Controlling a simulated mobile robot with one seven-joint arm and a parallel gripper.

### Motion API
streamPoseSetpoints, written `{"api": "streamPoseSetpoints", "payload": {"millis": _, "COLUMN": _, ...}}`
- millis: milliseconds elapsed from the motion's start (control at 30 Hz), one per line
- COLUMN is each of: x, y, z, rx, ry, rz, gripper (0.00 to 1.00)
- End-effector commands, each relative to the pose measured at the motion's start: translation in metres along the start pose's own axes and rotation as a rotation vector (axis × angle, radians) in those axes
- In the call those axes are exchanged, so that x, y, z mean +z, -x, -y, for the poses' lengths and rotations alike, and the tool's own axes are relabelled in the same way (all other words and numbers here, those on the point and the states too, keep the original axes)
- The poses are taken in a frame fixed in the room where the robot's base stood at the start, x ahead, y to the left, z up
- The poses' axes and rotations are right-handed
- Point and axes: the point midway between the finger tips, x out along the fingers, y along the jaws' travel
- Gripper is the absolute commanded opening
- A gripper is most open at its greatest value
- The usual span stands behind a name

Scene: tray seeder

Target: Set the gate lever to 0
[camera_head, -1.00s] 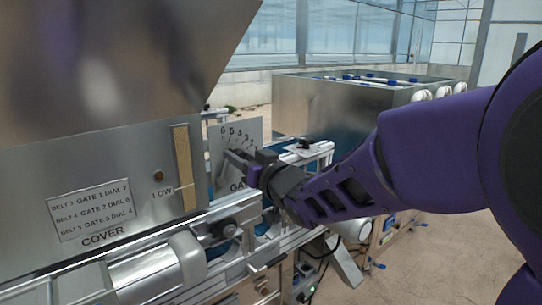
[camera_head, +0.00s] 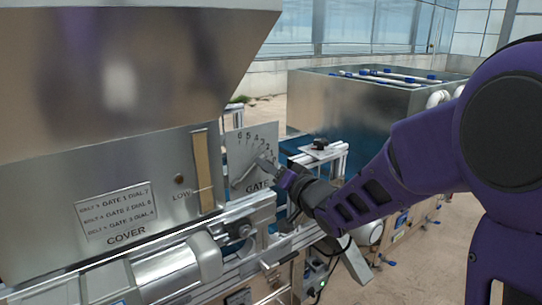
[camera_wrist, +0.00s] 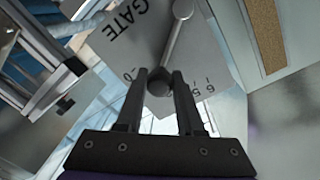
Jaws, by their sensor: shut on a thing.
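The gate plate (camera_head: 240,150) is a pale upright panel with a curved number scale and the word GATE. It also shows upside down in the wrist view (camera_wrist: 140,42), with 0 at left and 5 and 6 at right. The gate lever (camera_wrist: 174,40) is a slim grey rod running from its round pivot to a dark knob (camera_wrist: 159,84). My gripper (camera_wrist: 160,78) is shut on the knob, one finger on each side. In the head view, my gripper (camera_head: 278,168) is at the plate's right side. The fingers hide the number under the lever's end.
A large metal hopper (camera_head: 130,70) overhangs at left above a labelled cover (camera_head: 80,250). A metal rail and roller (camera_head: 170,270) run below the plate. A metal tank (camera_head: 350,105) stands behind. Open floor (camera_head: 440,265) lies at right.

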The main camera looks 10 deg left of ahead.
Motion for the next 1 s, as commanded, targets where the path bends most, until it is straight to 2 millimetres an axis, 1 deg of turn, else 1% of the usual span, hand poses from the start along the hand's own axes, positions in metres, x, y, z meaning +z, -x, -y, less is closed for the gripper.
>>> {"api": "streamPoseSetpoints", "payload": {"millis": 33, "x": -0.003, "y": 0.000, "z": -0.003, "rx": 0.003, "ry": -0.042, "rz": 0.001, "gripper": 0.00}}
{"api": "streamPoseSetpoints", "payload": {"millis": 200, "x": 0.001, "y": -0.001, "z": -0.013, "rx": 0.004, "ry": -0.178, "rz": 0.010, "gripper": 0.00}}
{"api": "streamPoseSetpoints", "payload": {"millis": 500, "x": 0.007, "y": -0.002, "z": -0.025, "rx": 0.005, "ry": -0.341, "rz": 0.021, "gripper": 0.00}}
{"api": "streamPoseSetpoints", "payload": {"millis": 700, "x": 0.010, "y": -0.002, "z": -0.028, "rx": 0.003, "ry": -0.390, "rz": 0.025, "gripper": 0.00}}
{"api": "streamPoseSetpoints", "payload": {"millis": 1000, "x": 0.012, "y": -0.002, "z": -0.029, "rx": 0.005, "ry": -0.405, "rz": 0.027, "gripper": 0.00}}
